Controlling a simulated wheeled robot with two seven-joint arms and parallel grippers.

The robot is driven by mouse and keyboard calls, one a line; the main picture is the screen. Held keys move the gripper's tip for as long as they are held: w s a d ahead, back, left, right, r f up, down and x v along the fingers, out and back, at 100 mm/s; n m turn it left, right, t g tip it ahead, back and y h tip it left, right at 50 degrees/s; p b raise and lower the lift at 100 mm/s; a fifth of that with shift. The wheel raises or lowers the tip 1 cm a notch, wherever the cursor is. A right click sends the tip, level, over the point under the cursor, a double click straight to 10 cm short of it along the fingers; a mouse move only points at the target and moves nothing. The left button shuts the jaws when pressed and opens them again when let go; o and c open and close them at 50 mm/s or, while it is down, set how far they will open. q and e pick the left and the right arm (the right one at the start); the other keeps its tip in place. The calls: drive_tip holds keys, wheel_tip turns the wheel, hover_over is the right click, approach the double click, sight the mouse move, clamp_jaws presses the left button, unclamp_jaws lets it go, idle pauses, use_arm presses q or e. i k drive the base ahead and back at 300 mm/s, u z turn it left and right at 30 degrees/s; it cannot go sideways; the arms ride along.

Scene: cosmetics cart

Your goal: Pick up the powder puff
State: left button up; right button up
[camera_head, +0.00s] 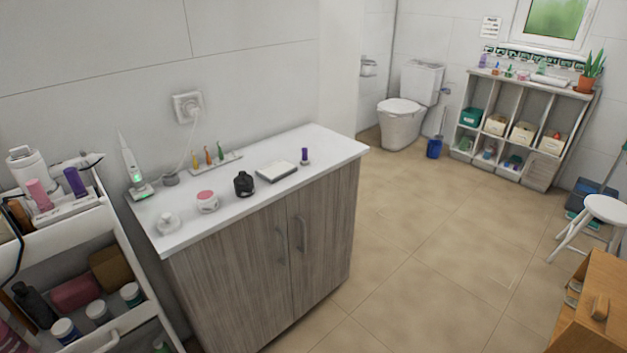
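I cannot pick out the powder puff with certainty. A small round white item with a pink top (207,202) stands on the white countertop (240,205), between a small clear-white jar (167,223) and a black bottle (244,184). On the lower shelf of the white cart (125,250) at the left lie a soft pink item (75,293) and a brown block (109,268). Neither of my grippers shows in the head view.
The counter also holds an electric toothbrush (131,165), a tray with small brushes (215,162), a white flat case (276,171) and a purple tube (305,156). Open tiled floor (430,220) lies right of the cabinet. A white stool (605,210) stands at the right.

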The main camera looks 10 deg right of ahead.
sight(304, 161)
drive_tip(key=z, duration=0.75)
drive_tip(key=i, duration=1.4)
drive_tip(key=u, duration=1.05)
drive_tip(key=i, duration=0.55)
drive_tip(key=u, duration=0.6)
